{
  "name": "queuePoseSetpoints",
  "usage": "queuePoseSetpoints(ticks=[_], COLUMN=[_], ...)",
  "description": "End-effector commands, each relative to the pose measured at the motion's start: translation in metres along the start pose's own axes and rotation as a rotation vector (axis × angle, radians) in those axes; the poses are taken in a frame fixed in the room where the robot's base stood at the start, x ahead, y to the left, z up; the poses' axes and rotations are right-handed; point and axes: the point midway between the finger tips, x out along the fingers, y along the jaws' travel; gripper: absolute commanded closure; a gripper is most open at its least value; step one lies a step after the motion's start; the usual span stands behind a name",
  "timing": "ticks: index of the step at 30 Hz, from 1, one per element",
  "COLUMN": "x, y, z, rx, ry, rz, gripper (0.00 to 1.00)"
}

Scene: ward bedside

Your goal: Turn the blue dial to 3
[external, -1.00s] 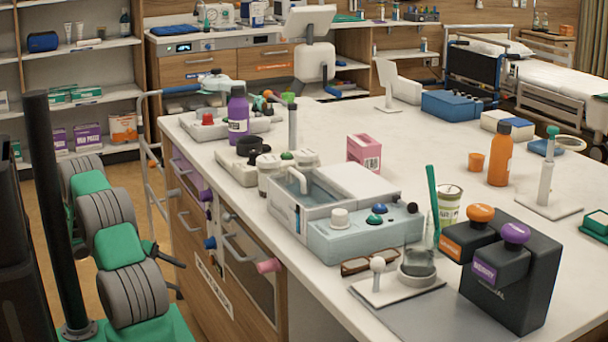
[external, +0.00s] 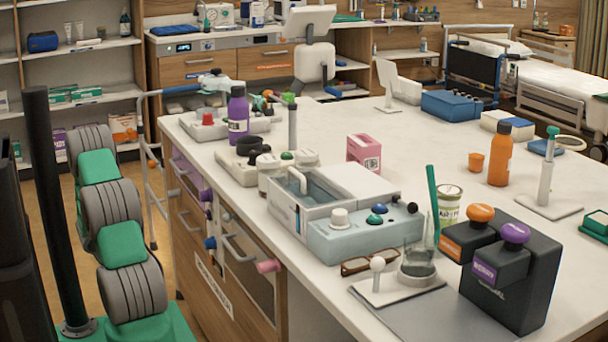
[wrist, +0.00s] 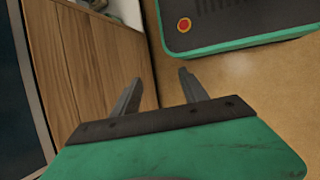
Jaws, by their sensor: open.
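Another blue knob (external: 210,243) sticks out from the cabinet front below the counter edge. I cannot tell which is the dial, and no numbers or pointer can be read. My gripper (wrist: 160,78) is open and empty in the wrist view, with its two dark fingers apart over the floor. Neither blue knob shows in the wrist view. My gripper cannot be made out in the external view.
The pale box also carries a white knob (external: 338,217) and a black knob (external: 412,208). A basin (external: 306,203) stands behind it, and glasses (external: 370,262) and a dark dispenser (external: 512,276) stand near it. A wooden panel (wrist: 85,60) is left of my fingers.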

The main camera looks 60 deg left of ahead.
Motion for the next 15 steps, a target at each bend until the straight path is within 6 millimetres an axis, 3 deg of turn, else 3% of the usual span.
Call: queuePoseSetpoints(ticks=[11,15], x=[-0.002,0.021], y=[-0.001,0.014], z=[0.007,-0.015], rx=[0.018,0.062], ry=[-0.010,0.075], rz=[-0.025,0.041], gripper=[0.48,0.48])
